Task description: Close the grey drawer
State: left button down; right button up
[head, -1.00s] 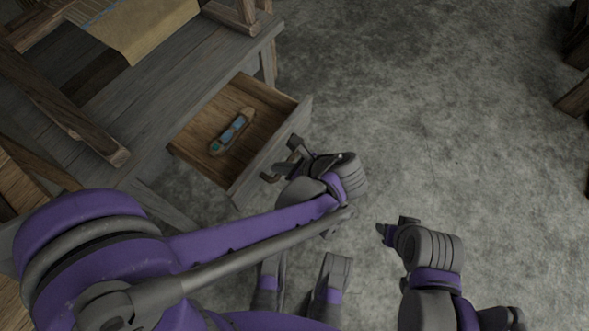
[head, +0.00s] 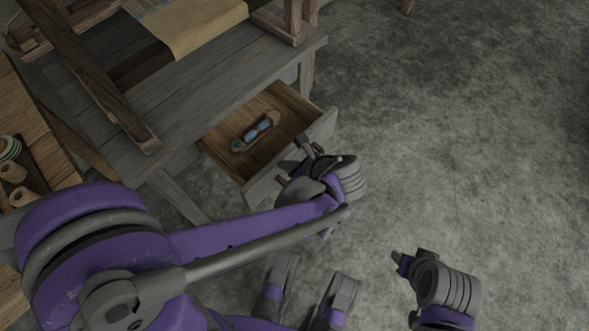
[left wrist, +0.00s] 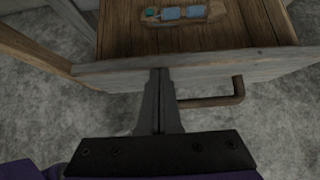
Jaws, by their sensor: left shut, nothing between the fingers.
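The grey drawer (head: 322,128) stands open below the grey table, its wooden inside showing. A wooden shuttle (head: 256,133) with blue thread lies in it, and it also shows in the left wrist view (left wrist: 178,13). My left gripper (head: 304,152) is at the outer face of the drawer front, partly hiding it. In the left wrist view its fingers (left wrist: 160,75) are together and empty, tips at the drawer front (left wrist: 105,73), beside the brown handle (left wrist: 238,90). I cannot tell whether they touch it. My right gripper (head: 399,260) is low at the right, over the floor, away from the drawer.
The grey table (head: 190,105) carries a wooden loom frame (head: 105,95) with tan cloth (head: 195,25). A wooden bench (head: 60,165) with spools stands at the left. The stone floor (head: 480,130) at the right is clear.

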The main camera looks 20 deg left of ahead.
pick_arm(q)
jog(key=w+a, duration=0.3)
jog(key=a, duration=0.6)
jog(key=w+a, duration=0.4)
jog(key=a, duration=0.5)
jog(key=shift+w, duration=0.2)
jog(key=shift+d, duration=0.15)
